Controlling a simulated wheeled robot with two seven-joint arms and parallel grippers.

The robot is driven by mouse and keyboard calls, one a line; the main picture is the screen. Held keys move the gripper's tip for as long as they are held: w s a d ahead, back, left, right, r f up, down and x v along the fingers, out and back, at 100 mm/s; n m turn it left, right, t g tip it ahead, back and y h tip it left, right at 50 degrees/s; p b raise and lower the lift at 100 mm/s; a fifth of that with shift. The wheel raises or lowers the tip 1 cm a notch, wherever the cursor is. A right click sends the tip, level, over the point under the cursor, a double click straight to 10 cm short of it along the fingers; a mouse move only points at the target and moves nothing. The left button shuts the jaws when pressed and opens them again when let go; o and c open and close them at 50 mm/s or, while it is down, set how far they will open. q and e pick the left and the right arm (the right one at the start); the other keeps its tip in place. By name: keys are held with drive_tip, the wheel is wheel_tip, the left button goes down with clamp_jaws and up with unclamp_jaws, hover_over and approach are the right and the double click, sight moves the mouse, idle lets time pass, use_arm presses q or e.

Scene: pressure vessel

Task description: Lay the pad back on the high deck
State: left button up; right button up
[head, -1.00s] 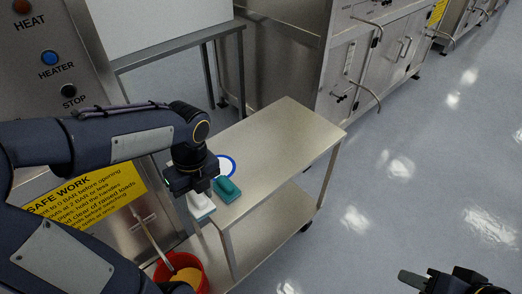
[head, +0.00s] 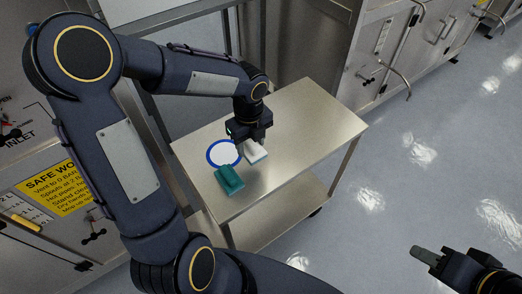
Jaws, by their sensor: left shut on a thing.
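The white pad (head: 255,153) is in the jaws of my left gripper (head: 252,141), over the high deck (head: 300,125) of a steel trolley. The pad is just right of a blue ring marking with a white centre (head: 223,154). I cannot tell whether the pad touches the deck. A teal block (head: 229,180) lies on the deck nearer the front, in front of the ring. My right gripper (head: 426,256) is at the lower right, over the floor and away from the trolley; its opening cannot be made out.
The trolley has a lower shelf (head: 275,215). The right part of the high deck is bare. Steel cabinets with handles (head: 405,85) stand behind it, and a panel with a yellow safety sign (head: 50,190) is at the left. The floor to the right is clear.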

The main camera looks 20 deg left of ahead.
sight(260, 146)
use_arm(q)
drive_tip(key=w+f, duration=0.1)
drive_tip(key=f, duration=0.1)
drive_tip(key=w+d+f, duration=0.1)
drive_tip(key=w+f, duration=0.1)
drive_tip(key=shift+w+d+f, duration=0.1)
drive_tip(key=shift+d+f, duration=0.1)
wheel_tip(260, 146, down, 3)
drive_tip(key=shift+w+f, duration=0.1)
drive_tip(key=shift+f, duration=0.05)
drive_tip(key=shift+c, duration=0.3)
drive_tip(key=o, duration=0.9)
drive_tip(key=shift+o, duration=0.2)
